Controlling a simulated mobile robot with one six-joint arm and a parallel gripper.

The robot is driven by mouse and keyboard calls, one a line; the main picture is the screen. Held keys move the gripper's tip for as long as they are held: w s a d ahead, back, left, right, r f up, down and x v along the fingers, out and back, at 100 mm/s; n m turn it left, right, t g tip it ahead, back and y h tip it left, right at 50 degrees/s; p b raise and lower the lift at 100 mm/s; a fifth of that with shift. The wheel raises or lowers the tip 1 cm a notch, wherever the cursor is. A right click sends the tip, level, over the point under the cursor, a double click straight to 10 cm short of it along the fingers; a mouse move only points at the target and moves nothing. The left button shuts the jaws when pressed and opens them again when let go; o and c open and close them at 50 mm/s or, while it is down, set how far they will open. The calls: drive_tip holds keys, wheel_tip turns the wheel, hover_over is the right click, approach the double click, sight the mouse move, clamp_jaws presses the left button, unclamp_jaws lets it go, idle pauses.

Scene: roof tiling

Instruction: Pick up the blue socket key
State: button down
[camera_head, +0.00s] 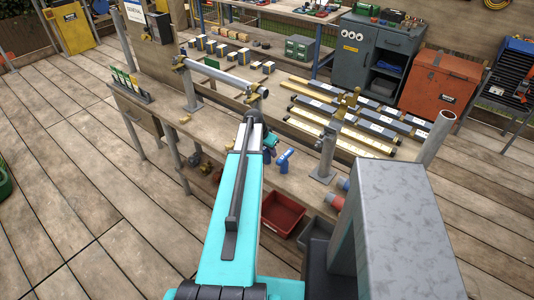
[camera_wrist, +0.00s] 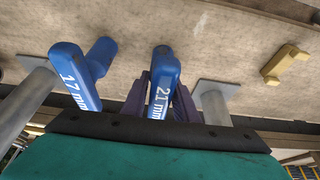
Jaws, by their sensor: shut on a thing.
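In the wrist view, a blue socket key marked 21 mm (camera_wrist: 164,72) stands between the dark purple fingers of my gripper (camera_wrist: 160,102), which are shut on it. A second blue socket key, marked 17 mm (camera_wrist: 73,72), is beside it on the left, outside the fingers. In the head view, one blue socket key (camera_head: 284,160) shows at the bench's near edge, right of the end of my teal arm. My fingertips are mostly hidden there behind the arm. I cannot tell whether the held key touches the bench.
The wooden bench (camera_head: 215,115) carries a pipe on posts (camera_head: 226,78), long yellow and grey bars (camera_head: 340,125) and small blocks. A metal post (camera_head: 325,150) stands right of the keys. A brass-coloured piece (camera_wrist: 285,65) lies to the right in the wrist view. A red bin (camera_head: 283,213) sits below.

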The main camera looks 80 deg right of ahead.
drive_tip(key=shift+r, duration=0.15)
wheel_tip(320, 180, up, 18)
drive_tip(key=b, duration=0.4)
idle(0.7)
idle(0.5)
drive_tip(key=shift+s, duration=0.2)
